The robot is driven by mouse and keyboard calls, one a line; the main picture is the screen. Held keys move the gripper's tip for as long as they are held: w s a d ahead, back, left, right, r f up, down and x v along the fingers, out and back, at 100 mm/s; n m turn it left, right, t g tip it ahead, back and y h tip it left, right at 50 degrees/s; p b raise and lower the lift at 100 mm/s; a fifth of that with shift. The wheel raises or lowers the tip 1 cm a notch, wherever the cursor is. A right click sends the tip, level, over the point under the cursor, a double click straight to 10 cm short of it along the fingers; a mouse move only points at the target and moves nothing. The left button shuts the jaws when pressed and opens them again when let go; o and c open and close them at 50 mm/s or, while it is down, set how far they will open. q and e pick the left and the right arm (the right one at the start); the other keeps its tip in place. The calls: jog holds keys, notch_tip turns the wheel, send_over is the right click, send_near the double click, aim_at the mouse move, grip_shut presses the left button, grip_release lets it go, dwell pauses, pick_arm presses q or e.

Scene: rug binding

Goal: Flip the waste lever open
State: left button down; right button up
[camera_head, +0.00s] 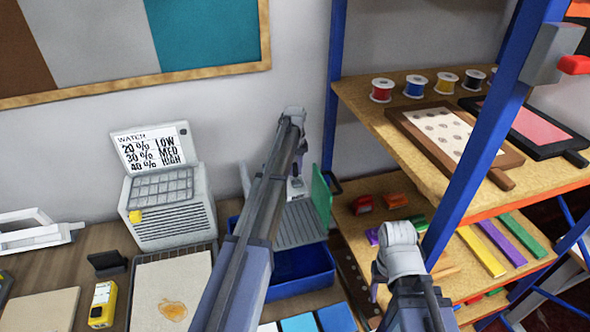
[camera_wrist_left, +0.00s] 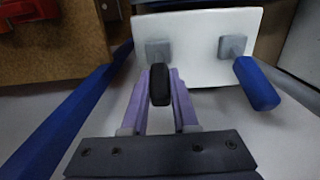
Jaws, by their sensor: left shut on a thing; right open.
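In the left wrist view, a white panel (camera_wrist_left: 198,25) carries two levers on grey mounts. The lever with a black handle (camera_wrist_left: 160,88) is between the purple fingers of my left gripper (camera_wrist_left: 160,72), which is shut on it. The lever with a blue handle (camera_wrist_left: 256,84) is to the right, apart from the fingers. No label is readable, so I cannot tell which is the waste lever. In the head view, my left arm reaches to the wall beside the shelf and hides most of the panel. My right gripper (camera_head: 400,262) is in front of the shelf, open, its fingers mostly hidden.
A blue bin (camera_head: 300,280) and a green plate (camera_head: 321,198) are beside my left arm. The shelf's blue post (camera_head: 333,90) is close to its right. A grey box (camera_head: 551,55) with a red handle (camera_head: 574,65) is on the front post. Spools and boards fill the upper shelf.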

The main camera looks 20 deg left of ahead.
dwell(0.6)
pick_arm(q)
jog(key=shift+s+d+t+y, duration=0.4)
jog(key=shift+s+t, duration=0.1)
jog(key=shift+s, duration=0.15)
jog(key=shift+s+d+t+y+b, duration=0.25)
jog(key=shift+s+t+y+b, duration=0.2)
jog(key=shift+t, duration=0.25)
jog(key=shift+d+t+y, duration=0.1)
jog(key=shift+t+y, duration=0.35)
jog(key=shift+t, duration=0.05)
jog(key=shift+w+r, duration=0.15)
jog(key=shift+w, duration=0.05)
jog(key=c, duration=0.7)
grip_release()
